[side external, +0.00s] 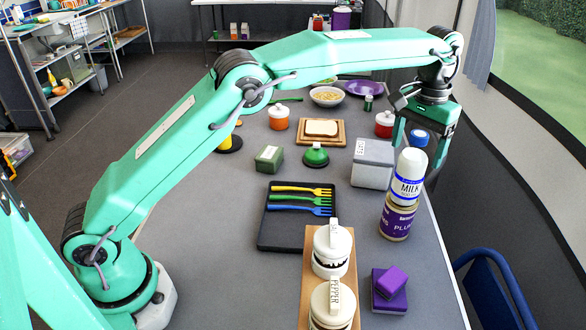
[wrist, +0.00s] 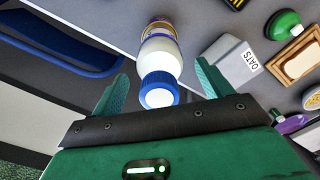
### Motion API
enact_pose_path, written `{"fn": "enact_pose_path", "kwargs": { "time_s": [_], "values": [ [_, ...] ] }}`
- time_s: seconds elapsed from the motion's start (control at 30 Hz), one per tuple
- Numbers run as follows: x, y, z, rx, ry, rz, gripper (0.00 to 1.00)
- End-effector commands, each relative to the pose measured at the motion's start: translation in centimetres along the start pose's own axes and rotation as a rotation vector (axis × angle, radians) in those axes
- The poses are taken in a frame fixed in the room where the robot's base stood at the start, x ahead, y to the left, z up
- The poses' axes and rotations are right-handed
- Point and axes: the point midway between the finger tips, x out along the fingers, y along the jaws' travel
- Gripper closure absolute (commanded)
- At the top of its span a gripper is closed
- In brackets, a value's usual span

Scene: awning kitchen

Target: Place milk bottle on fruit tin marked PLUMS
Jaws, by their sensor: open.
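The white milk bottle (side external: 409,175) has a blue cap and a blue MILK label. In the side view it stands upright on the purple-labelled PLUMS tin (side external: 397,221), its base over the tin's top. My gripper (side external: 416,152) is open around the bottle's upper part. In the wrist view the bottle (wrist: 160,58) lies between the two spread fingers (wrist: 161,77), with a visible gap on each side, its cap towards the palm. The tin's label (wrist: 160,25) shows only partly beyond the bottle.
A grey OATS box (side external: 372,165) stands close left of the tin. Purple blocks (side external: 390,289) and a wooden board with white canisters (side external: 332,250) are in front. A black tray (side external: 290,232) holds coloured forks. The table's right edge is near the tin, with a blue chair (side external: 490,275) beyond.

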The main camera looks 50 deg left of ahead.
Motion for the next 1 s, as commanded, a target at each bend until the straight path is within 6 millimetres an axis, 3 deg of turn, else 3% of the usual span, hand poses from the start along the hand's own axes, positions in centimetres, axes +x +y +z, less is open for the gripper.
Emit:
{"fn": "enact_pose_path", "kwargs": {
  "time_s": [0.43,1.0],
  "values": [
    [-4.2,0.0,0.0,0.0,0.002,0.001,0.22],
    [-6.5,0.0,0.0,0.0,0.0,0.0,0.22]
  ]
}}
